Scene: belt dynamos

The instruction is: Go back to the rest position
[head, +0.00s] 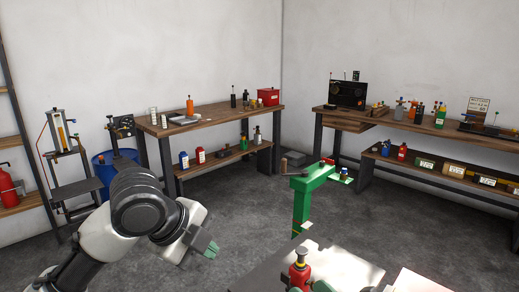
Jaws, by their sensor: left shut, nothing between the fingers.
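My left arm comes in from the lower left of the head view, grey and white. My left gripper (209,249) is at its end, with greenish fingers shut and nothing between them. It is held over the grey floor, left of the near table (258,277), and touches nothing that I can see. My right gripper does not show.
A green stand (302,198) with a crank rises behind the near table. A red bottle-like object (299,270) stands on that table. Workbenches with bottles and tools line the back (215,116) and right (400,123) walls. The middle floor (240,215) is clear.

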